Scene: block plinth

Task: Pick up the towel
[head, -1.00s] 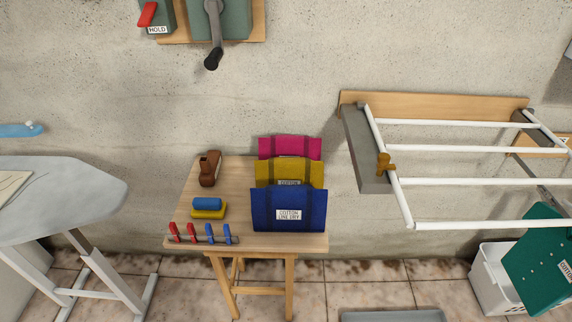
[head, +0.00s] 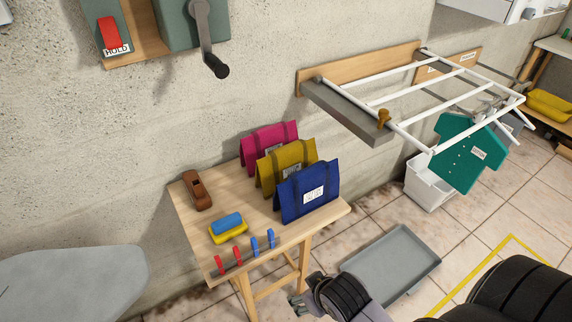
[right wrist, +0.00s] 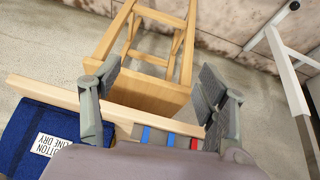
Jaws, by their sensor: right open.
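Three folded cloths stand tented in a row on a small wooden table (head: 190,225): a crimson one (head: 262,140) at the back, a mustard one (head: 286,165) in the middle, a blue one (head: 310,190) in front. Each has dark straps; I cannot tell which is the towel. The blue one's white label also shows in the right wrist view (right wrist: 45,145). My right gripper (head: 298,303) is open and empty, low in front of the table's near edge, apart from the cloths. Its spread fingers show in the right wrist view (right wrist: 158,75). My left gripper is out of view.
A brown block-like tool (head: 197,190), a blue-and-yellow brush (head: 228,226) and red and blue pegs (head: 254,246) share the tabletop. A white drying rack (head: 420,95) juts from the wall. A grey tray (head: 392,262) lies on the floor. An ironing board (head: 70,280) stands left.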

